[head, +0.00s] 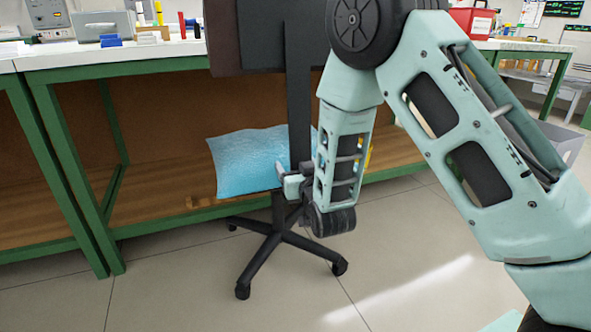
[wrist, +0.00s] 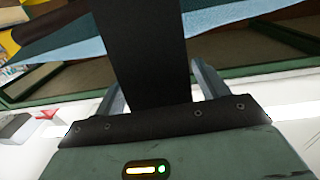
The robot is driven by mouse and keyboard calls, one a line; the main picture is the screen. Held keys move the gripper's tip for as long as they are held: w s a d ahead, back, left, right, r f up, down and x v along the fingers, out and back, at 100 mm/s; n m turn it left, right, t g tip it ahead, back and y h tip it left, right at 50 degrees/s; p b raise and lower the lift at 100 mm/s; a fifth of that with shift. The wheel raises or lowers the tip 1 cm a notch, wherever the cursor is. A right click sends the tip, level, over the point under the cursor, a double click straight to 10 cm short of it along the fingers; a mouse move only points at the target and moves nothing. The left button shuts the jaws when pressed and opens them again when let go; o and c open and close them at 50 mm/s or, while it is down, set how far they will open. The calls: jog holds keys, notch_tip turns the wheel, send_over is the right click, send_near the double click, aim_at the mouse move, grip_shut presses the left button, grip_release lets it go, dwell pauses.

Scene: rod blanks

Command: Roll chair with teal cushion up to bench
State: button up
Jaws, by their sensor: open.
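The chair (head: 299,110) stands upright at the bench, its dark backrest in front of the worktop edge and its black five-star base on the floor. The teal cushion (head: 245,160) lies on its seat, toward the bench's open underside. The bench (head: 130,60) has a white top and green frame. My gripper (head: 291,180) is at the chair's back post, below the backrest. In the wrist view, the open fingers of my gripper (wrist: 158,88) lie on either side of the black post (wrist: 140,45); I cannot tell whether they touch it. My arm hides part of the chair's right side.
The bench's wooden lower shelf (head: 150,205) lies behind the chair base. A green bench leg (head: 60,170) stands to the left. Tools and blocks, including a blue block (head: 110,40), sit on the worktop. A red case (head: 472,22) is at the back right. The front floor is clear.

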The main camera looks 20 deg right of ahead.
jog(key=shift+w, duration=0.75)
jog(key=shift+c, duration=0.3)
jog(key=shift+d, duration=0.1)
grip_shut()
jog(key=shift+s, duration=0.1)
